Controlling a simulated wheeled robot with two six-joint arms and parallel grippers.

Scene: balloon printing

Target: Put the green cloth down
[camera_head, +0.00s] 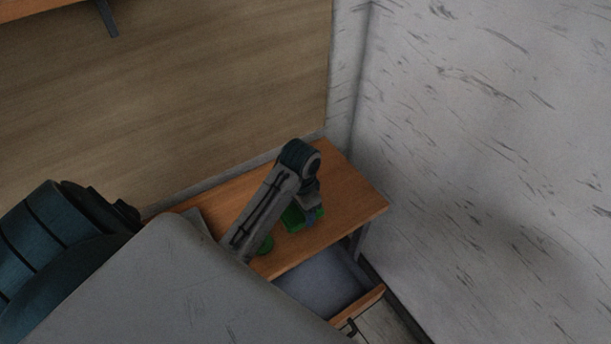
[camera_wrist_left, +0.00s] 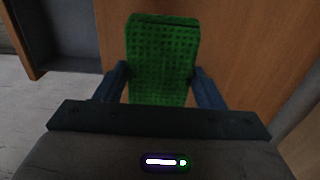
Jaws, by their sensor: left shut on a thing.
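The green cloth (camera_wrist_left: 160,58) is a textured green block-like piece between the two fingers of my left gripper (camera_wrist_left: 160,85) in the left wrist view. In the head view the green cloth (camera_head: 298,219) shows at the wooden table top, partly hidden by my left gripper (camera_head: 312,212). The gripper is shut on it, over the right part of the table. I cannot tell whether the cloth touches the table. My right gripper is not in view.
The wooden table (camera_head: 352,197) has an open drawer (camera_head: 325,278) at its front. A wooden panel (camera_head: 170,90) stands behind and a marked grey wall (camera_head: 480,150) to the right. The table's right end is clear.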

